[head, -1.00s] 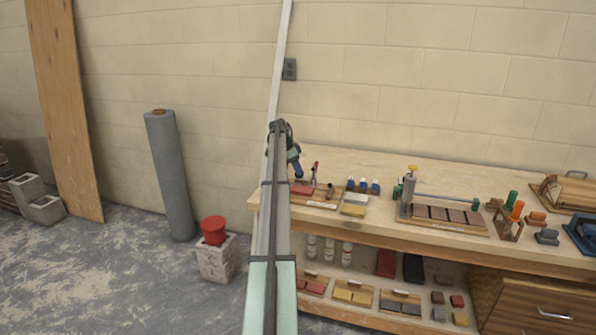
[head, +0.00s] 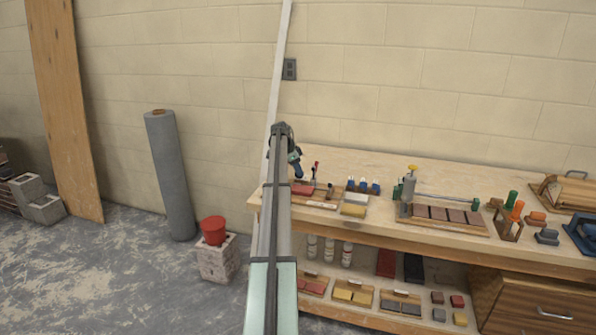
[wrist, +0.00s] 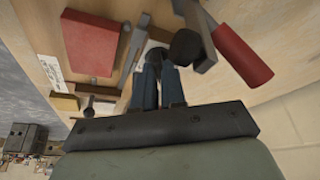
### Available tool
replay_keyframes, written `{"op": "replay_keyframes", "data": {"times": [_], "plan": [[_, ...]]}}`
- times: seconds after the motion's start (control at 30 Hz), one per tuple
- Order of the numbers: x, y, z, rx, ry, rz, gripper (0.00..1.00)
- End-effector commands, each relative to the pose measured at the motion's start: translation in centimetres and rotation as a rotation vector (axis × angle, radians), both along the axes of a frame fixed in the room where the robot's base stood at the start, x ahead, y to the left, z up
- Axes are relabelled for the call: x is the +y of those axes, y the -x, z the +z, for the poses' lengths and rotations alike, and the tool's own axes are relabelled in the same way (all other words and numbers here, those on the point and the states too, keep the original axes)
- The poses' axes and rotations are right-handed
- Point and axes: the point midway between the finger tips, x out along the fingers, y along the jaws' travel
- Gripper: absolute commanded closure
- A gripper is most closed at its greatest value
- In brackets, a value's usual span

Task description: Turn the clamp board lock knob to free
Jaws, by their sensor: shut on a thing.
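The clamp board (head: 322,205) lies near the left end of the workbench. It carries a red block (wrist: 90,42) and a clamp with a red-handled lever (wrist: 242,55). My gripper (head: 298,174) points down at the back left of the board. In the wrist view its two blue-grey fingers (wrist: 158,66) are close together, shut on a small dark part that I take for the lock knob; the fingers mostly hide it. A black round end (wrist: 186,46) is just right of the fingertips, beside a grey bar. The knob's setting cannot be read.
Several small blue-topped items (head: 363,186) and a yellow block (head: 353,209) stand right of the board. Farther right is a tray (head: 450,225) of dark tiles. The wall is close behind the bench.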

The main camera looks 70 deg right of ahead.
Motion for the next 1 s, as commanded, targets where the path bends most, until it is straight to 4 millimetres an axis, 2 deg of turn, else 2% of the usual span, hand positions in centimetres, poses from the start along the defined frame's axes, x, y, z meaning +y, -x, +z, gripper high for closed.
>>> {"op": "replay_keyframes", "data": {"times": [0.47,1.0], "plan": [[0.14,0.07,0.02,-0.001,0.001,0.071,1.00],[0.38,0.29,0.04,0.000,0.002,0.526,1.00]]}}
